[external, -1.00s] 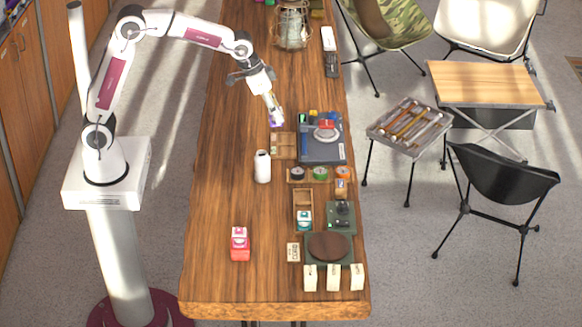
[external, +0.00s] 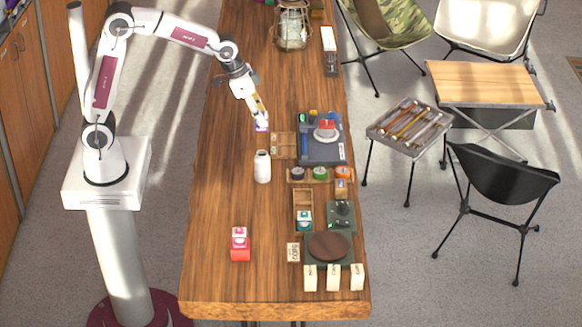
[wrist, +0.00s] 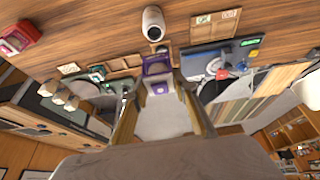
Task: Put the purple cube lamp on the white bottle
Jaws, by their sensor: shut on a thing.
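The purple cube lamp (external: 262,125) is held at the tips of my gripper (external: 260,116), which is shut on it. The lamp also shows in the wrist view (wrist: 157,67), purple with a pale part, between the two fingers. The white bottle (external: 262,167) stands upright on the wooden table, just below the lamp in the external picture. Its round top shows in the wrist view (wrist: 153,24). The lamp looks raised above the table and apart from the bottle. Its far side is hidden by the fingers.
A dark tray (external: 333,150) with tools and a red-topped item lies right of the bottle, beside a small wooden box (external: 283,146). Table left of the bottle is clear.

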